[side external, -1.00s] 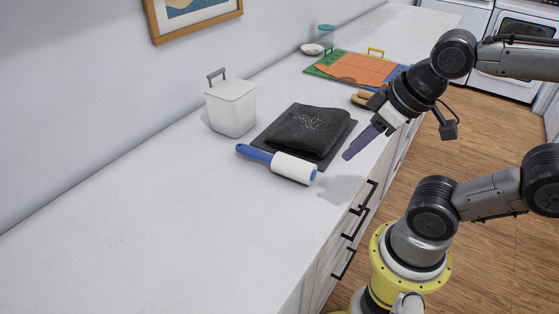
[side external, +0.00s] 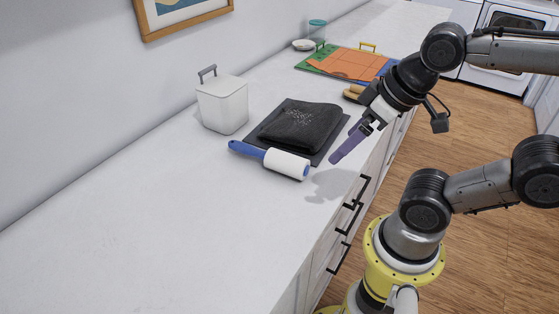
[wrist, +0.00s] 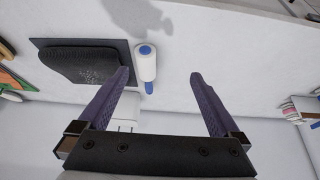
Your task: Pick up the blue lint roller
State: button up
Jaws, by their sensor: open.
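The lint roller lies on its side on the white counter, with a white roll (side external: 287,164) and a blue handle (side external: 243,149) pointing back toward the wall. My gripper (side external: 336,158) is above the counter to the right of the roll, apart from it, pointing down and left. In the wrist view my gripper (wrist: 159,75) is open and empty, its two purple fingers spread. There the lint roller (wrist: 146,64) shows between and beyond the fingertips, closer to the left finger. Its handle (wrist: 148,87) points toward the gripper base.
A folded dark cloth (side external: 300,127) on a dark mat (side external: 327,148) lies right behind the roller. A white lidded box (side external: 223,105) stands by the wall. Coloured boards (side external: 350,65) lie farther back. The counter's near left is clear.

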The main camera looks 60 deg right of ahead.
notch_tip(320, 180, up, 4)
jog(key=w, duration=0.3)
jog(key=g, duration=0.6)
send_over(269, 152)
notch_tip(269, 152, down, 4)
jog(key=shift+n, duration=0.4)
jog(key=f, duration=1.4)
jog(key=shift+w+d, duration=0.3)
jog(key=shift+d, duration=0.05)
jog(key=shift+r, duration=0.1)
jog(key=c, duration=1.5)
